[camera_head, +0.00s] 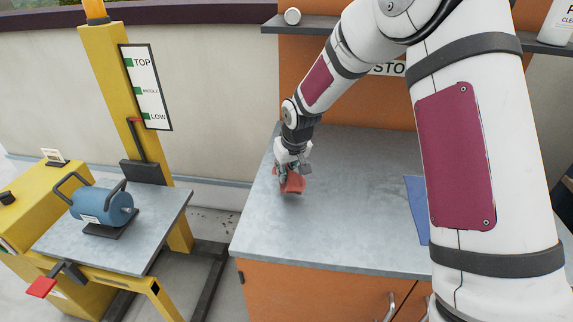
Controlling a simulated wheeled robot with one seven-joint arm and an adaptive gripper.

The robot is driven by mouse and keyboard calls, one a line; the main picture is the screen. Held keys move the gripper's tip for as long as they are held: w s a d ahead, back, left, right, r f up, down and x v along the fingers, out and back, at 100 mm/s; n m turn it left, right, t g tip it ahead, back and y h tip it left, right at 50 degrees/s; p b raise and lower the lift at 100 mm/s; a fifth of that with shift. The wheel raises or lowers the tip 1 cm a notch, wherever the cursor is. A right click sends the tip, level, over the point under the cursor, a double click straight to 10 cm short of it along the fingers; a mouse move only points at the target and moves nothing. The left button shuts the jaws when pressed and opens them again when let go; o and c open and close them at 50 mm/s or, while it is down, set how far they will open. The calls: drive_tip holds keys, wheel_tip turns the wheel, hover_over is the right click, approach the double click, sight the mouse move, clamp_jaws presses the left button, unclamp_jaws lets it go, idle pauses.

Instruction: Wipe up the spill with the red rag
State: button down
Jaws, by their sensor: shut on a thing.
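The red rag (293,185) is bunched in my gripper (287,170), low over the left part of the grey countertop (330,225). The fingers are shut on it. The rag's lower edge is close to the counter surface; I cannot tell whether it touches. I cannot make out a spill on the part of the counter in view. My arm hides much of the counter's right side.
A blue sheet or cloth (417,208) lies on the counter, partly behind my arm. A shelf (300,27) runs above the counter. On the left, a yellow lift (110,75) carries a blue motor-like unit (100,205) on its platform. The counter's middle is clear.

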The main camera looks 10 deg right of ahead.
drive_tip(key=shift+f+b, duration=0.65)
drive_tip(key=shift+f, duration=1)
drive_tip(key=c, duration=0.8)
unclamp_jaws()
drive_tip(key=shift+f, duration=0.15)
